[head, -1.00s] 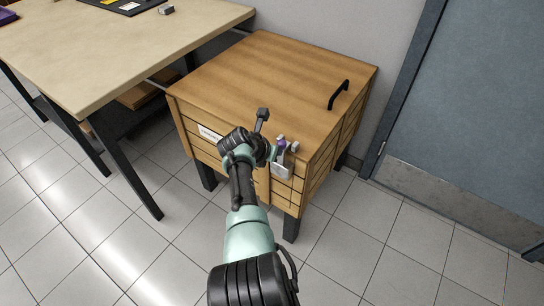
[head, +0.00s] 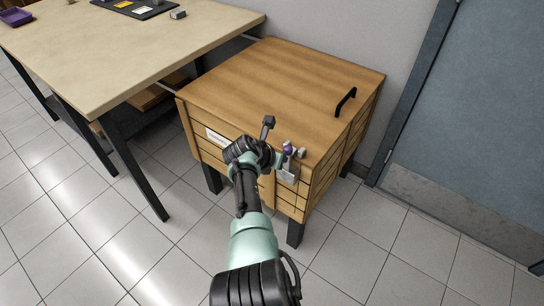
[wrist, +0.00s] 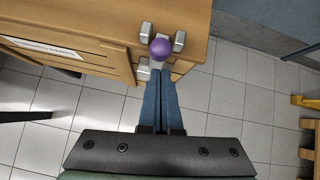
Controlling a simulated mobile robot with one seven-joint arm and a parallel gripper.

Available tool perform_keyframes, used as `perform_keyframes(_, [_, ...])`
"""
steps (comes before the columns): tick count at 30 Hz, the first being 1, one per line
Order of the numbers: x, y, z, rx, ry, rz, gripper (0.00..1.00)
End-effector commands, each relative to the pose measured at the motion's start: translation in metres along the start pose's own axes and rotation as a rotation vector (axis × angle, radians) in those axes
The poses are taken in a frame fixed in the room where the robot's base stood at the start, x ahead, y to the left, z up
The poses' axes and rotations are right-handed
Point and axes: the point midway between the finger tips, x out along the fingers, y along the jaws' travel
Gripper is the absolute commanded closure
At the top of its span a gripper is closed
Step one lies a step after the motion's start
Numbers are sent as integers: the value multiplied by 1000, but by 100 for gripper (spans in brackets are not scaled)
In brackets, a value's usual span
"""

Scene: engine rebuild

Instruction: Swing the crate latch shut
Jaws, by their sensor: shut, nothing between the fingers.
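The wooden crate (head: 280,80) stands with its lid down. Its latch is a set of grey metal parts (head: 287,172) with a purple knob (head: 288,149) at the top front edge, near the right corner. In the wrist view the purple knob (wrist: 160,48) sits between two grey blocks (wrist: 147,30) (wrist: 179,41) on the lid edge. My gripper (wrist: 161,75) is shut and empty, its blue fingertips just below the knob; I cannot tell if they touch. The fingers partly cover the lower latch plate (wrist: 143,69). In the head view my wrist hides most of the gripper.
A black handle (head: 345,101) rises from the lid's right side. A workbench (head: 120,60) stands close to the crate's left. A grey-blue door (head: 460,110) and wall are on the right. The tiled floor (head: 390,240) in front of the crate is clear.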

Motion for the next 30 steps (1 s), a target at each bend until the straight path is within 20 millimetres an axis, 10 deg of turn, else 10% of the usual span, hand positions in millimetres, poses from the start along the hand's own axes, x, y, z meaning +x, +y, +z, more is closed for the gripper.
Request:
perform_keyframes(18, [-83, 3, -2, -4, 16, -4, 100])
perform_keyframes(30, [-102, 2, 0, -6, 17, -4, 100])
